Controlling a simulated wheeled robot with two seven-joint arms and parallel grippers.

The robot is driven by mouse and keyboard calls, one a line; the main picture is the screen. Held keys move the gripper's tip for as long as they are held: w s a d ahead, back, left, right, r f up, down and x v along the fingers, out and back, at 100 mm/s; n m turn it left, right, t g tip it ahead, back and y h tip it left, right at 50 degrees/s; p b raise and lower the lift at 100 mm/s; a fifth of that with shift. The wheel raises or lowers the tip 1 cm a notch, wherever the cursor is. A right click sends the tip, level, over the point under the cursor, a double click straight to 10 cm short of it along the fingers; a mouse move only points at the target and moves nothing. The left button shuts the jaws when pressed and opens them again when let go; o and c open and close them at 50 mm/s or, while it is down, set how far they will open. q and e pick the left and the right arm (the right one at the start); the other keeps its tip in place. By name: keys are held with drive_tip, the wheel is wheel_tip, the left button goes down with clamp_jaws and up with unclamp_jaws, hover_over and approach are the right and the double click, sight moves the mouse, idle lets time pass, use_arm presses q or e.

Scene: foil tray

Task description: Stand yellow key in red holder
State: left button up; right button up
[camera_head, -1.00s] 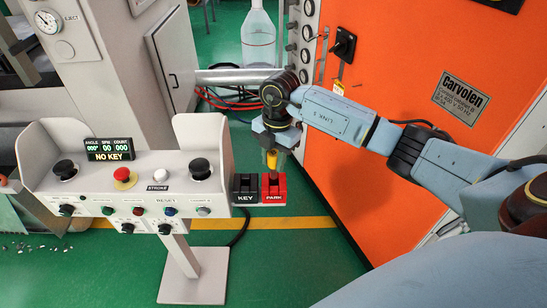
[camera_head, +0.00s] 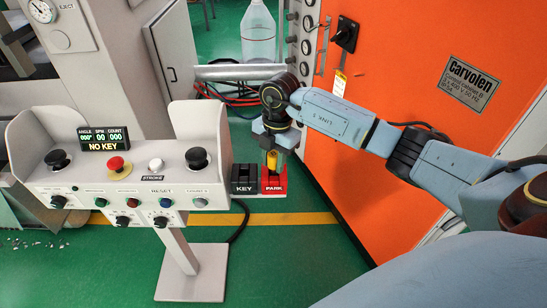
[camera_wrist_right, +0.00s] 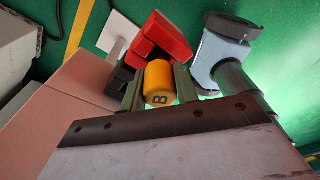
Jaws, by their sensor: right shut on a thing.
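The yellow key (camera_head: 271,160) is a short yellow cylinder, marked B on its end in the right wrist view (camera_wrist_right: 159,83). My right gripper (camera_head: 272,152) is shut on it, with a finger on each side (camera_wrist_right: 158,88). The red holder (camera_head: 274,183), labelled PARK, is right below the key, and it also shows behind the key in the wrist view (camera_wrist_right: 165,37). I cannot tell whether the key's lower end is inside the holder's slot. My left gripper is not in view.
A black holder labelled KEY (camera_head: 243,180) adjoins the red one on its left. The control console (camera_head: 132,187) with buttons and knobs stands further left; its display reads NO KEY. The orange Carvolen cabinet (camera_head: 400,85) is close on the right.

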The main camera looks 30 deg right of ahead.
drive_tip(key=shift+f, duration=0.25)
drive_tip(key=o, duration=1.1)
drive_tip(key=shift+c, duration=0.2)
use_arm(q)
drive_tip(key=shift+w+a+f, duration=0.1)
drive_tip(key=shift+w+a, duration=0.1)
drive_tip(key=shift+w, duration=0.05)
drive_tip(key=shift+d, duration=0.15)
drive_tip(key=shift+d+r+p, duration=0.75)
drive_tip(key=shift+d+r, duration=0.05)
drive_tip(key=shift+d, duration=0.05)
use_arm(e)
wheel_tip(320, 180, up, 13)
drive_tip(key=d, duration=0.1)
drive_tip(key=shift+w+d+r, duration=0.15)
drive_tip(key=shift+w+d, duration=0.1)
drive_tip(key=shift+w, duration=0.05)
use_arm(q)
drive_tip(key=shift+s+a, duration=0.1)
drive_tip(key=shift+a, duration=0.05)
